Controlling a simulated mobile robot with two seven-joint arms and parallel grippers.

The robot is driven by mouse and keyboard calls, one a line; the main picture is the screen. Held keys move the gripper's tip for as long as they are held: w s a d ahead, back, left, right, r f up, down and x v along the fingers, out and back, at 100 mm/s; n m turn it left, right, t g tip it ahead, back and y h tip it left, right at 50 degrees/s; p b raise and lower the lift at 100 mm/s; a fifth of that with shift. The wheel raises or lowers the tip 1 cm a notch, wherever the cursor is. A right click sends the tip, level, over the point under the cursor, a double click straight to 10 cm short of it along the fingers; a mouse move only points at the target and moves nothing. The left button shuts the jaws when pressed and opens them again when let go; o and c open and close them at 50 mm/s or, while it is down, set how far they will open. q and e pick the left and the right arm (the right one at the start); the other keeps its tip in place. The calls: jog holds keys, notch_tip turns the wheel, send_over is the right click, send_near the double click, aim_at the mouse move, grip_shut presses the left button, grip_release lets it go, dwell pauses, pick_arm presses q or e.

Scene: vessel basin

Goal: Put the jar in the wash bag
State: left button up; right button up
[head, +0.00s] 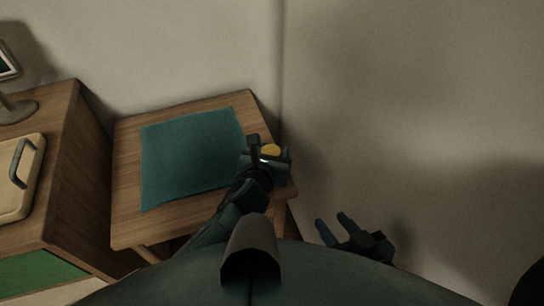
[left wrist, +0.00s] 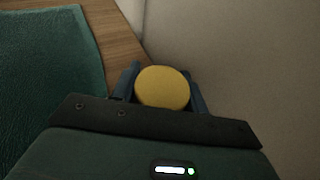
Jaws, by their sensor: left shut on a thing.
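The jar (head: 271,150) shows as a round yellow top. My left gripper (head: 267,156) is shut on it near the right edge of the small wooden table. In the left wrist view the jar's yellow top (left wrist: 162,88) sits between the two fingers (left wrist: 165,84); its body is hidden below. I cannot tell its height above the table. My right gripper (head: 332,219) is open and empty, off to the right of the table. I cannot pick out the wash bag for certain.
A flat teal cloth or mat (head: 190,155) covers much of the small wooden table (head: 126,190). A cabinet (head: 62,150) on the left carries a cream, case-like thing with a dark handle (head: 33,172) and a stand (head: 17,108). Walls close off the back and right.

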pick_arm(q)
jog(key=shift+f, duration=0.7)
jog(key=o, duration=1)
jog(key=shift+o, duration=0.2)
